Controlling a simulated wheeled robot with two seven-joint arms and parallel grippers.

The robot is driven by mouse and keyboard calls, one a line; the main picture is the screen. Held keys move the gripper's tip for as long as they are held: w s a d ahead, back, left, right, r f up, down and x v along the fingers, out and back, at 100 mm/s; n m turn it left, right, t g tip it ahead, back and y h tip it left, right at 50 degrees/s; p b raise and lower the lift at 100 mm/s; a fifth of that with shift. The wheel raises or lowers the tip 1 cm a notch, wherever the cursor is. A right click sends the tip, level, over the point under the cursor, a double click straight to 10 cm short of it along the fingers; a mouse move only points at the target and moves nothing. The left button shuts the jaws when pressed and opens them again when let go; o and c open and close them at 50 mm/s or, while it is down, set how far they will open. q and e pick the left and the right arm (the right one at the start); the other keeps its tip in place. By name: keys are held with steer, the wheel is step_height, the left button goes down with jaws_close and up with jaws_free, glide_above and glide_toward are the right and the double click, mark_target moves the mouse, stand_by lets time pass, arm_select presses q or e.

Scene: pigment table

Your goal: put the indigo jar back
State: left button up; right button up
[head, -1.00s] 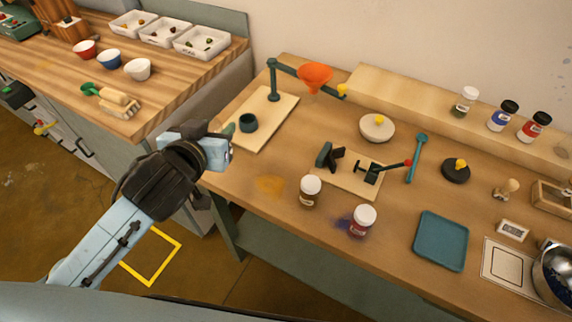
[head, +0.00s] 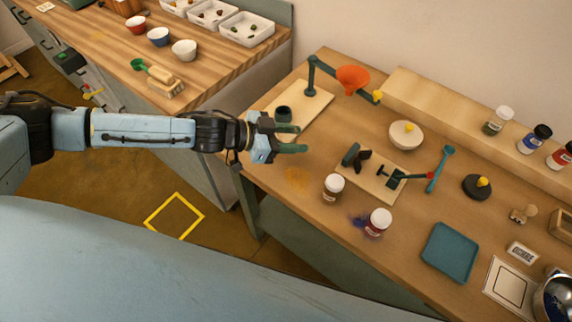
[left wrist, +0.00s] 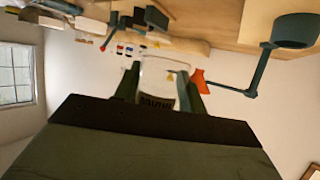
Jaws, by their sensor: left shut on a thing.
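My left gripper (head: 298,139) is over the left end of the pigment table, its dark green fingers pointing right. In the left wrist view it is shut on a pale, clear-looking thing (left wrist: 160,72) with a dark marking; I cannot tell whether this is the indigo jar. A jar with a dark lid and blue label (head: 535,138) stands on the back shelf, between a clear-sided jar (head: 497,121) and a red-labelled jar (head: 561,155). A white-lidded brown jar (head: 333,188) and a white-lidded red-labelled jar (head: 378,223) stand near the front edge. My right gripper is out of view.
A small press (head: 390,177) and a teal tray (head: 450,252) lie to the right.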

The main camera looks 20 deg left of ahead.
mark_target(291, 168)
arm_select(q)
step_height(291, 168, down, 10)
steer(key=shift+r+b, duration=0.1)
steer(key=shift+b, duration=0.9)
steer(key=shift+f, duration=0.2)
steer(key=o, duration=1)
steer(key=shift+r, duration=0.15)
steer(key=v, duration=1.2)
steer(key=shift+p, duration=0.35)
